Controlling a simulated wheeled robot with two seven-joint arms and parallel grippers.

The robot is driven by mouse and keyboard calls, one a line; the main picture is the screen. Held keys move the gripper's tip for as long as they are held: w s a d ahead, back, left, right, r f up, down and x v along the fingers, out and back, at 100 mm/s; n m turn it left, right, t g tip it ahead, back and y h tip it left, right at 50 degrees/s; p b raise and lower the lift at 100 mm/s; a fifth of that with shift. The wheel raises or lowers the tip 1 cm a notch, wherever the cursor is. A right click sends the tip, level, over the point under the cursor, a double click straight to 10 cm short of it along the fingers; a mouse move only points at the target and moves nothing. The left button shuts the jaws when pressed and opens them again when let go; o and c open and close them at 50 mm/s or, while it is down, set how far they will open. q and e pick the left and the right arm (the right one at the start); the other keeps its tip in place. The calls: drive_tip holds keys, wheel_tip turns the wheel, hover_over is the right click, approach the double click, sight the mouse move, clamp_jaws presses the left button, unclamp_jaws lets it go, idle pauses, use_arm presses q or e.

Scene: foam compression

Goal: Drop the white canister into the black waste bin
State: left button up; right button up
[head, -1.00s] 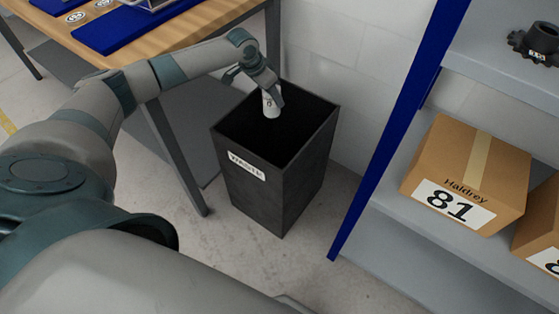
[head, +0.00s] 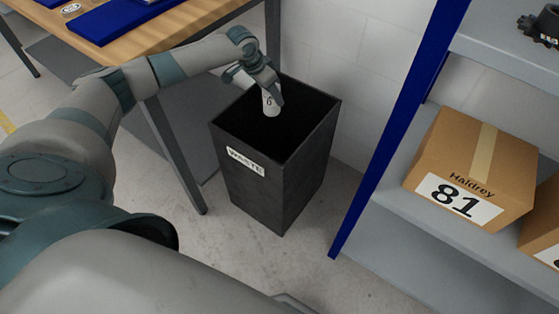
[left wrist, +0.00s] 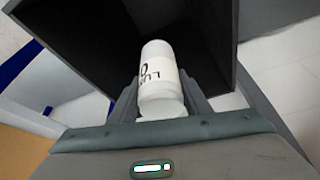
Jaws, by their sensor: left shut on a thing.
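The white canister (head: 270,102) hangs at the mouth of the black waste bin (head: 262,188), over its dark opening. My left gripper (head: 268,88) is shut on the canister. In the left wrist view the canister (left wrist: 158,72), with dark lettering on its side, sits between the two fingers of my left gripper (left wrist: 160,100). The bin's dark inside (left wrist: 100,40) lies behind it there. The bin stands upright on the floor with a WASTE label on its front. My right gripper is not in view.
A wooden table (head: 130,48) with blue mats is at the upper left, its leg (head: 178,160) beside the bin. A blue-framed grey shelf (head: 375,255) on the right holds cardboard boxes (head: 470,165) and a dark gear (head: 541,30). A white wall is behind the bin.

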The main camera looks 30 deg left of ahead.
use_arm(q)
drive_tip(key=o, duration=1.1)
drive_tip(key=shift+s+a+r, duration=0.1)
drive_tip(key=shift+r, duration=0.35)
drive_tip(key=p+v, duration=0.1)
drive_tip(key=v, duration=1.5)
drive_tip(key=shift+r, duration=0.25)
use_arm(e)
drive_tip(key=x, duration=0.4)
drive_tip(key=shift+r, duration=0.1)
